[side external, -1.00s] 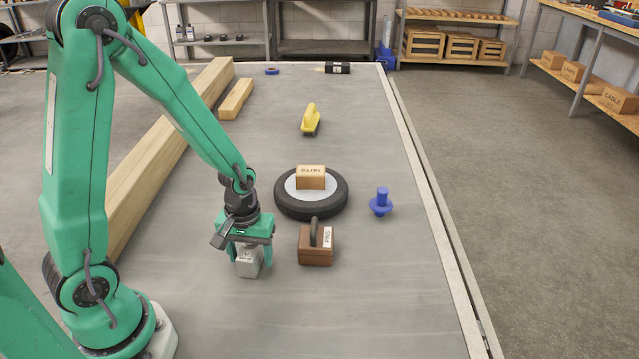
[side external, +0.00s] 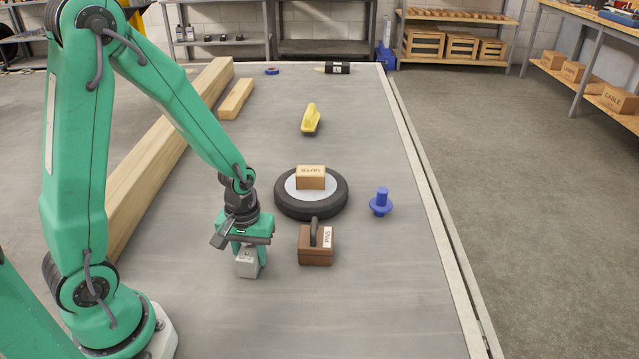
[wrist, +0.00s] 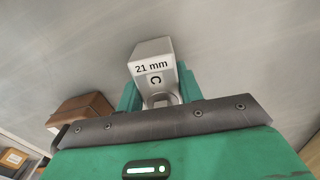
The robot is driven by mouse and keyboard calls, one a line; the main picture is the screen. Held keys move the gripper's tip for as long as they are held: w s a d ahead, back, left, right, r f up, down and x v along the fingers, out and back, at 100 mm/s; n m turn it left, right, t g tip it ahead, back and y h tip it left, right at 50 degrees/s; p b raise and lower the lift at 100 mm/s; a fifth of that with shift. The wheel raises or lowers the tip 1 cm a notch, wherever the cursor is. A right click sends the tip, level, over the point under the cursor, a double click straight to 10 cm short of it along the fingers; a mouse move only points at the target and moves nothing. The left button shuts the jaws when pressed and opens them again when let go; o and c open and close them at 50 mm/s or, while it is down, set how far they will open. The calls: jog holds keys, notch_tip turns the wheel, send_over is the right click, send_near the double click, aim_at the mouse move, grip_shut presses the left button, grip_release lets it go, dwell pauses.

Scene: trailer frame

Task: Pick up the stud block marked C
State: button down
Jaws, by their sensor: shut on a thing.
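The stud block marked C (side external: 247,262) is a light grey block at the lower end of my arm in the side view. In the wrist view the block (wrist: 153,62) shows the label "21 mm" and the letter C. My gripper (side external: 246,248) is shut on it, with a green finger on either side of the block in the wrist view (wrist: 160,92). The block is at or very near the grey deck (side external: 340,310); I cannot tell whether it touches.
A brown PINS box (side external: 314,251) with a handle stands close to the right of the block. Behind it lies a black wheel (side external: 283,205) bearing a cardboard box (side external: 310,178). A blue flanged piece (side external: 381,203) is farther right. A long timber (side external: 150,170) lies to the left. The front deck is clear.

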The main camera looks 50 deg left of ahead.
aim_at(250, 249)
jog(key=shift+r, duration=0.2)
jog(key=shift+r, duration=0.75)
notch_tip(250, 249, up, 2)
jog(key=shift+r, duration=0.2)
jog(key=s+d+r, duration=0.5)
jog(key=d+r, duration=0.1)
jog(key=d, duration=0.4)
jog(key=shift+d+r, duration=0.2)
jog(key=shift+r, duration=0.2)
jog(key=shift+s, duration=0.1)
